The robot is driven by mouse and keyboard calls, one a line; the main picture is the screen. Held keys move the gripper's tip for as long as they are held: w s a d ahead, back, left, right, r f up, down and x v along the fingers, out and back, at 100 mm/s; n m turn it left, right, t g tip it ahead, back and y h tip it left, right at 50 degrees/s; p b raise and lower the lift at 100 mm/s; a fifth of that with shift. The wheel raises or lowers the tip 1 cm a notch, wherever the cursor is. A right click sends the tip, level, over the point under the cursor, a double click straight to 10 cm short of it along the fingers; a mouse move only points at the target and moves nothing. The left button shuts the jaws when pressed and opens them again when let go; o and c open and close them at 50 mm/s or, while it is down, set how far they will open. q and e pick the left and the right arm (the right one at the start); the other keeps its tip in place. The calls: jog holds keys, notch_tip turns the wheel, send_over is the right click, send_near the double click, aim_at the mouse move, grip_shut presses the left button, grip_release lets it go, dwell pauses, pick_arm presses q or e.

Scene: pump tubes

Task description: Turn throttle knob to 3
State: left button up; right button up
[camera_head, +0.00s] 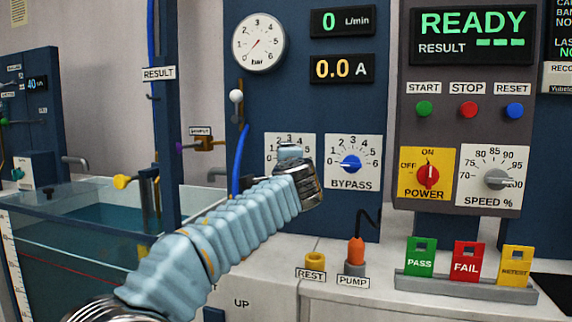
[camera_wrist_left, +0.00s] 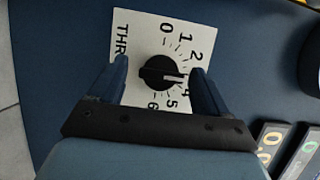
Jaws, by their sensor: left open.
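The throttle knob (camera_wrist_left: 158,73) is black, on a white dial plate (camera_wrist_left: 143,30) marked 0 to 6 and partly lettered "THR". My left gripper (camera_wrist_left: 159,66) is open, with one finger on each side of the knob and gaps visible between. In the head view my left arm's wrist covers most of the throttle plate (camera_head: 305,142), hiding the knob and fingers. My right gripper is not in view.
The bypass knob (camera_head: 350,164) is blue, on the plate just right of my wrist. Further right are the red power knob (camera_head: 428,177) and grey speed knob (camera_head: 497,180). A pressure gauge (camera_head: 258,42) is above. A blue hose (camera_head: 241,160) hangs left of the throttle plate.

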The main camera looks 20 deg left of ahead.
pick_arm(q)
jog(key=shift+s, duration=0.1)
jog(key=b+v, duration=0.4)
jog(key=v, duration=0.9)
jog(key=shift+s, duration=0.35)
jog(key=shift+d, duration=0.15)
